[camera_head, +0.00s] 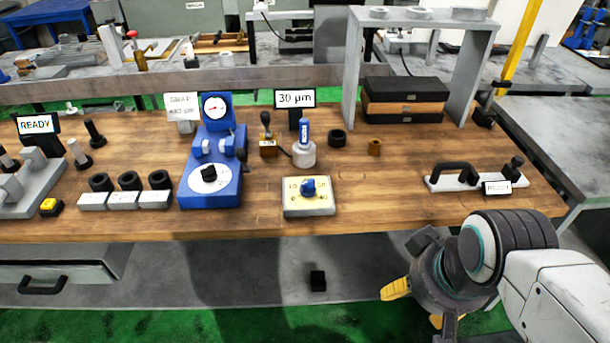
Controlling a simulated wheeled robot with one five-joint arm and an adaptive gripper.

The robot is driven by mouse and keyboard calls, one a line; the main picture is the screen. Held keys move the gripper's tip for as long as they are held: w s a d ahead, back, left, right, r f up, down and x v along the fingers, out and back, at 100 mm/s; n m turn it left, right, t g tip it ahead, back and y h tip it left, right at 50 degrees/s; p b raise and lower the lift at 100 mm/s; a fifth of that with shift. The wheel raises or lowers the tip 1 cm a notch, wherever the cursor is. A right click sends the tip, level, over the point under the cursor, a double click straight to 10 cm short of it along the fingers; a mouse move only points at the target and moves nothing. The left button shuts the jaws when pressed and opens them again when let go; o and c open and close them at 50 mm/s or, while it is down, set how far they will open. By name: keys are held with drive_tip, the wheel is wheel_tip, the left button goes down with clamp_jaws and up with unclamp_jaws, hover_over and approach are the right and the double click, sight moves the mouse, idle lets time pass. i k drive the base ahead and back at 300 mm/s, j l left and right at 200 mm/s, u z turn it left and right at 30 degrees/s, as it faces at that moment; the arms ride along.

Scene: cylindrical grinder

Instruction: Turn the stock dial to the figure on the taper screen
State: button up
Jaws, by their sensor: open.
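A small black screen (295,98) at the back of the bench reads "30 µm". In front of it, a cream dial plate (320,210) with small figures around it carries a blue knob (308,187). The knob's exact setting is too small to read. A second round dial, white with a black knob (208,173), sits on the blue machine to the left. No label in view names either one as the stock dial. My gripper (416,305) is open and empty at the lower right, in front of the bench, to the right of both dials and touching neither.
The blue machine (222,140) has a gauge on top. A grey frame (350,75) stands over dark cases (403,112) at the back right. A white bar with a black handle (455,172) lies at the right.

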sight(308, 188)
drive_tip(key=i+l+u, duration=0.1)
drive_tip(key=i+u, duration=0.25)
drive_tip(key=i+l+u, duration=0.1)
drive_tip(key=u, duration=0.25)
drive_tip(key=i, duration=0.05)
